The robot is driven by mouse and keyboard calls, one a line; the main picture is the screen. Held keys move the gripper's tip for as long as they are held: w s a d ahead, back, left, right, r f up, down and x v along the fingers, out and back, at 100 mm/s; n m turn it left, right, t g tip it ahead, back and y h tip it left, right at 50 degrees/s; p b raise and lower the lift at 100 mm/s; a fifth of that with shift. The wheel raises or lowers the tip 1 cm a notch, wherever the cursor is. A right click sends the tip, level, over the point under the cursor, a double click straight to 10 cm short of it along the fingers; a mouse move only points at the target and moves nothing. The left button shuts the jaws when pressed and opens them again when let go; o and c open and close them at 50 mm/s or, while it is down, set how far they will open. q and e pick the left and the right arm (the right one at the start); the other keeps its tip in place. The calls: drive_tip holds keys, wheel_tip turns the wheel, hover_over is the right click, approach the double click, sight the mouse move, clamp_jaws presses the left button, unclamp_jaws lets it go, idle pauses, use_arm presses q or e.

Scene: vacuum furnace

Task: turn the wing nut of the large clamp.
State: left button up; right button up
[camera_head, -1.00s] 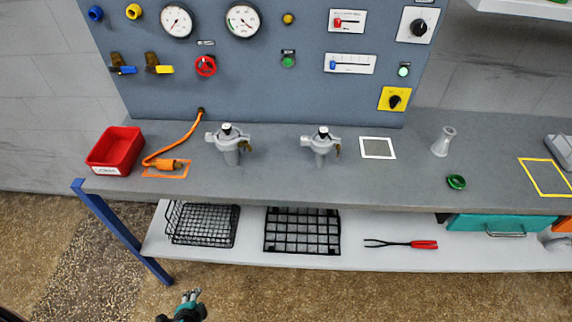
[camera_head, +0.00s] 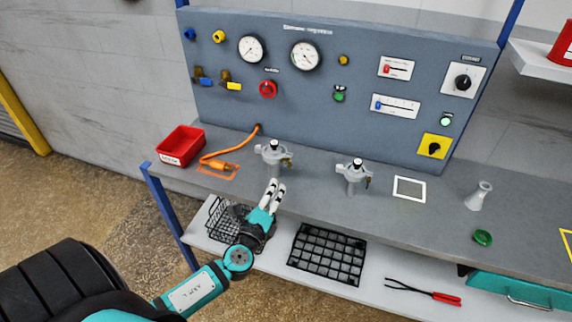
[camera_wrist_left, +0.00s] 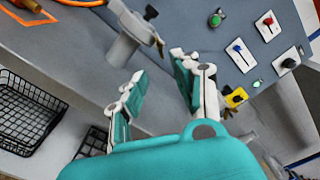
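Two grey clamps with black-tipped tops stand upright on the grey bench (camera_head: 320,185). The left one (camera_head: 272,153) looks the larger; its brass wing nut (camera_head: 288,161) sticks out at its right side. The smaller clamp (camera_head: 353,174) stands to its right. My left gripper (camera_head: 276,186) is in front of and below the larger clamp in the head view, fingers apart and empty. In the left wrist view a clamp (camera_wrist_left: 124,47), seemingly the larger, stands beyond the open fingers (camera_wrist_left: 158,75), with its wing nut (camera_wrist_left: 160,46) facing right. I see no contact. My right gripper is not in view.
A red bin (camera_head: 181,146) and an orange hose (camera_head: 236,150) lie left of the clamps. A panel with gauges (camera_head: 305,56) rises behind. A white-framed square (camera_head: 409,188), a flask (camera_head: 479,196) and a green ring (camera_head: 483,238) are to the right. A wire basket (camera_head: 222,220) sits on the lower shelf.

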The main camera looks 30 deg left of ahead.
sight(287, 162)
use_arm(q)
drive_tip(key=p+x, duration=0.1)
drive_tip(key=x, duration=0.9)
drive_tip(key=shift+w, duration=0.15)
clamp_jaws()
